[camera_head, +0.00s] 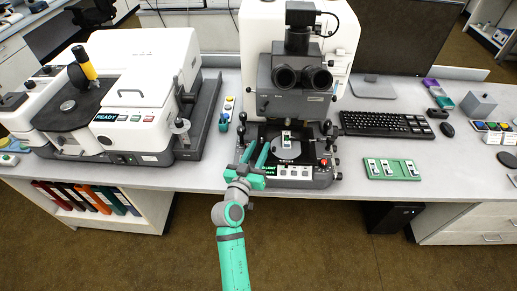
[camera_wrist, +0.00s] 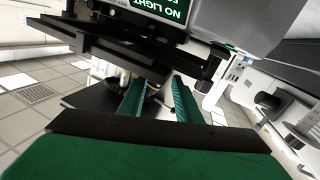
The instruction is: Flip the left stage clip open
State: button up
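The microscope (camera_head: 285,78) stands at the bench's front, with a dark stage and a light round plate (camera_head: 284,154) below the eyepieces. A white and green slide (camera_head: 286,138) lies on the plate. My gripper (camera_head: 258,146) is at the stage's left front side, its two green fingers pointing toward the microscope. In the wrist view the fingers (camera_wrist: 157,92) are apart with nothing between them. Dark stage plates (camera_wrist: 130,48) show beyond and above them. The left stage clip is too small or hidden to tell from the stage, so its state is unclear.
A green "NO LIGHT" display (camera_wrist: 165,8) is at the top of the wrist view. A large white instrument (camera_head: 140,95) stands left, a green slide holder (camera_head: 391,169) and keyboard (camera_head: 385,124) right.

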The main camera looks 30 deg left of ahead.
jog(key=s+d, duration=0.1)
jog(key=s, duration=0.9)
jog(key=shift+s+d, duration=0.3)
jog(key=s+d+f+g, duration=0.3)
jog(key=s+d+f, duration=0.85)
jog(key=d, duration=0.35)
jog(key=s+d+r+m+h, duration=0.1)
jog(key=s+d+r+m, duration=0.1)
jog(key=s+d, duration=0.4)
jog(key=s+d+r+m+h, duration=0.1)
jog(key=s+d, duration=0.5)
jog(key=s, duration=0.6)
jog(key=shift+r+m+t+h, duration=0.3)
jog(key=shift+r+m+h, duration=0.15)
jog(key=shift+r, duration=0.5)
